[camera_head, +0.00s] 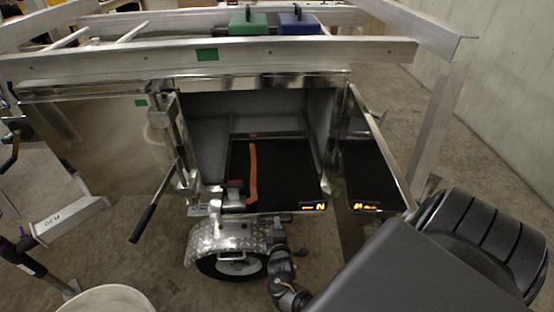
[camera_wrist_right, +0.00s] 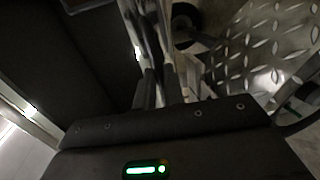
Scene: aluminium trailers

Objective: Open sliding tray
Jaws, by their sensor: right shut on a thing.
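The sliding tray (camera_head: 285,170) is a black-floored tray with a shiny metal rim, inside the open compartment of the aluminium trailer. An orange strip lies along it. Its front edge is near the compartment's mouth. My right gripper (camera_head: 278,225) reaches up from below to this front edge. In the right wrist view the narrow fingers of my right gripper (camera_wrist_right: 160,90) are close together on the thin metal rim, with the dark tray floor (camera_wrist_right: 50,60) to the left. The exact contact is dark and partly hidden. My left gripper is not in view.
A diamond-plate fender (camera_head: 215,238) over a wheel (camera_head: 230,267) sits below the tray; the fender also shows in the right wrist view (camera_wrist_right: 265,50). An open door panel (camera_head: 375,165) stands right of the compartment. A black-gripped lever (camera_head: 145,222) sticks out at left. A concrete wall (camera_head: 500,90) bounds the right.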

